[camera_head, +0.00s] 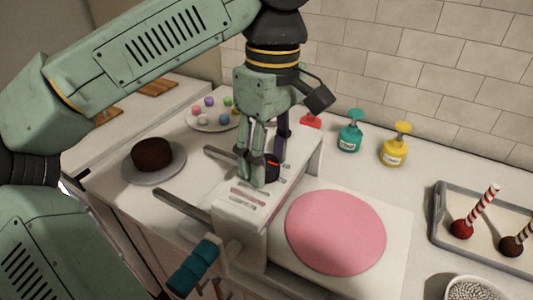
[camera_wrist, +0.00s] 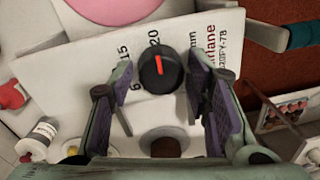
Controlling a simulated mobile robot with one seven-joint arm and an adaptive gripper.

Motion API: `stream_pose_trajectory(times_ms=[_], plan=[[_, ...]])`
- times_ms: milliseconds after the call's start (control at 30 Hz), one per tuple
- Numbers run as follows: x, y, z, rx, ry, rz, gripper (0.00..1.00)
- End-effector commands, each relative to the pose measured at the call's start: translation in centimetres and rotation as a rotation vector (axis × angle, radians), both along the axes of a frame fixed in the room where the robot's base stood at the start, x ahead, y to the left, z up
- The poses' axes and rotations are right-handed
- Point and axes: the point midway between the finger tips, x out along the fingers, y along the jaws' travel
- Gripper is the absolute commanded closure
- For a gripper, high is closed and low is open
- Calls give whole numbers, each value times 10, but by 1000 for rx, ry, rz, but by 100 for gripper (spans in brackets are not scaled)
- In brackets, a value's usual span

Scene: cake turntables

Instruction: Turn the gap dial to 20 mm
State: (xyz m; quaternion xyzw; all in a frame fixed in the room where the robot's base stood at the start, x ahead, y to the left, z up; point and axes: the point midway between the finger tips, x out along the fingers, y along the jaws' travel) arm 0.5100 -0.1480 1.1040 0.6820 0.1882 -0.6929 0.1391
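The gap dial is a round black knob with a red pointer mark, on the white top of the sheeter (camera_head: 247,205). In the wrist view the dial (camera_wrist: 150,82) sits between my fingers, and its red mark points up the picture, roughly toward the printed 20. A printed 15 and a 6 lie to its left. My gripper (camera_wrist: 162,78) is open, with one finger on each side of the dial and a visible gap to it. In the head view my gripper (camera_head: 262,165) points down over the dial (camera_head: 272,172), and its fingers partly hide the dial.
A teal crank handle (camera_head: 193,268) sticks out at the sheeter's front. A pink disc (camera_head: 335,232) lies on a white board to the right. A brown cake (camera_head: 152,154) on a stand is at left. Teal (camera_head: 350,135) and yellow (camera_head: 396,147) bottles stand behind.

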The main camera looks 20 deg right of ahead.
Motion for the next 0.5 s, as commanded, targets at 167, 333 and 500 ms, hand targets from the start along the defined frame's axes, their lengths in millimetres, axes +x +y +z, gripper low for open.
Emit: stream_pose_trajectory(times_ms=[167, 333, 500], plan=[[0, 0, 0, 0, 1, -1, 45], [0, 0, 0, 0, 1, -1, 45], [0, 0, -1, 0, 2, 25, 45]])
